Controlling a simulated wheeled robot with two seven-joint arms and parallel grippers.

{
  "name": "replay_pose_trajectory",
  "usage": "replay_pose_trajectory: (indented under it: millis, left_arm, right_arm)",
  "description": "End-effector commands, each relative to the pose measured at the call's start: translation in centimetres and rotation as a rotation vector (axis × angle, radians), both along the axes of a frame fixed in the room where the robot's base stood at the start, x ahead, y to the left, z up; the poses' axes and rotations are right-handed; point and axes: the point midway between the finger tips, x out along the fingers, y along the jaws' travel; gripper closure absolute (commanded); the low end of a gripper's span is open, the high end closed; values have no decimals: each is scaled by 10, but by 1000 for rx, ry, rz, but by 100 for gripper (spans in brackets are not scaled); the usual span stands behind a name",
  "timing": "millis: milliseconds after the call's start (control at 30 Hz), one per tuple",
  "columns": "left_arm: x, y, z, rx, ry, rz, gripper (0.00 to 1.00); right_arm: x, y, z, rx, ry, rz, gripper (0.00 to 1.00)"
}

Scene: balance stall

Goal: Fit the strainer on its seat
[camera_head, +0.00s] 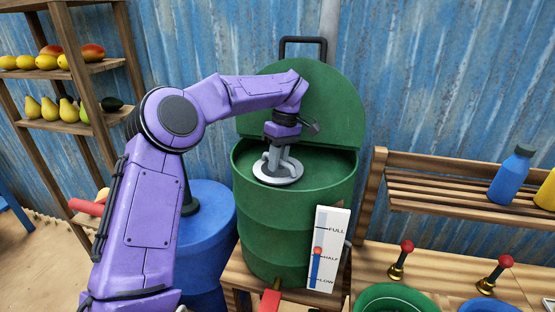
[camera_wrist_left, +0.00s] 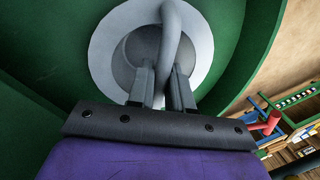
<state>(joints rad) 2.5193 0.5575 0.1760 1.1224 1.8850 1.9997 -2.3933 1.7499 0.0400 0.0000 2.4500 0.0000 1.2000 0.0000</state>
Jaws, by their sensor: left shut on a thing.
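The strainer (camera_head: 290,177) is a light grey disc with a raised rim and an arched handle. It is over the open mouth of the green barrel (camera_head: 300,225) in the head view. My left gripper (camera_head: 275,160) reaches down over the barrel and is shut on the strainer's handle. In the left wrist view the strainer (camera_wrist_left: 100,62) shows as a grey ring with a hollow centre, and the left gripper (camera_wrist_left: 160,95) has its fingers on the handle. The seat is hidden, and I cannot tell whether the strainer touches it. My right gripper is not in view.
The barrel's green lid (camera_head: 335,105) stands open behind the mouth. A white level gauge (camera_head: 328,240) is on the barrel's front. A blue barrel (camera_head: 210,225) is at left. A wooden rack (camera_head: 440,207) with bottles and two red-knobbed taps are at right.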

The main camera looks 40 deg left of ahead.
Motion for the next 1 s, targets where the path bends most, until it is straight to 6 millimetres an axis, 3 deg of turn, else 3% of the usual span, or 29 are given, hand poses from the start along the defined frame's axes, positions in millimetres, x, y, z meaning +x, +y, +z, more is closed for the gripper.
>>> replay_pose_trajectory:
  millis: [867, 900, 1000]
  left_arm:
    - [-2, 1, -5, 0, -1, 0, 100]
    - [-2, 1, -5, 0, -1, 0, 77]
    - [-2, 1, -5, 0, -1, 0, 51]
  right_arm:
    - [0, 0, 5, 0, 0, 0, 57]
    - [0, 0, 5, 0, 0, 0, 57]
    - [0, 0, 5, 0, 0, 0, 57]
